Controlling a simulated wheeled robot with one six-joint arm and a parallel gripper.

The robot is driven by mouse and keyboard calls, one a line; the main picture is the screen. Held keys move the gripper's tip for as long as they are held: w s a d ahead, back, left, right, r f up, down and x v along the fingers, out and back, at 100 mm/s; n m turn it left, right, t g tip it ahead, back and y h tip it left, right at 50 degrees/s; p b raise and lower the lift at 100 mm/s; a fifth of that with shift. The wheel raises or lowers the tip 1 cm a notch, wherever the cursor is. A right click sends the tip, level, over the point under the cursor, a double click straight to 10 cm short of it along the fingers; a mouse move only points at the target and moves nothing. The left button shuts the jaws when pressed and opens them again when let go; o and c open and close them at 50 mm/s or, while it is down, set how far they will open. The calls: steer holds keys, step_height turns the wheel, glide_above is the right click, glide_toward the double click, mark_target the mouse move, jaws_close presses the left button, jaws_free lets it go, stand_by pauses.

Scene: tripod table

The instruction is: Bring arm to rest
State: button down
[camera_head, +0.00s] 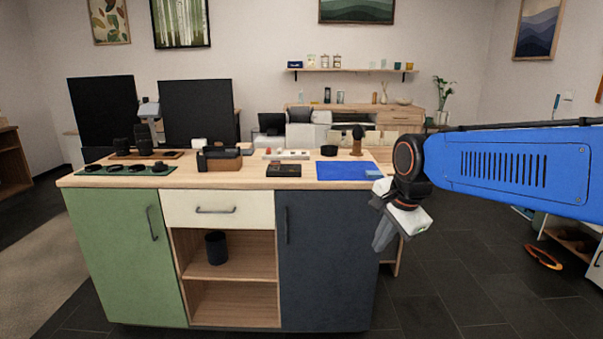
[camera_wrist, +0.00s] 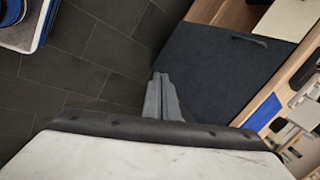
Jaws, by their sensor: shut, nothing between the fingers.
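My gripper (camera_head: 383,240) hangs at the end of my blue arm, in front of the right end of the wooden-topped cabinet (camera_head: 240,181) in the head view. Its fingers point down and are shut with nothing between them. In the wrist view the closed grey fingers of my gripper (camera_wrist: 160,92) show in the middle, with the dark floor and the dark blue cabinet door (camera_wrist: 215,65) beyond. The arm reaches in from the right edge of the head view. I cannot tell the exact gap between fingers and cabinet.
A blue mat (camera_head: 345,171), a dark box (camera_head: 284,170) and a green mat (camera_head: 125,169) lie on the worktop. Two black monitors (camera_head: 196,111) stand behind. A dark cup (camera_head: 216,247) stands on the open shelf. The floor (camera_head: 470,270) right of the cabinet is largely clear.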

steer(key=s+d+f+n, duration=0.3)
steer(key=s+n, duration=0.1)
steer(key=s, duration=0.3)
steer(key=s+d+f+n, duration=0.3)
steer(key=s+d+n, duration=0.1)
steer(key=s, duration=0.3)
steer(key=s+d+f+n+h, duration=0.1)
steer(key=s+d+f+n, duration=0.2)
steer(key=s+n, duration=0.2)
steer(key=s, duration=0.3)
steer(key=shift+d, duration=0.25)
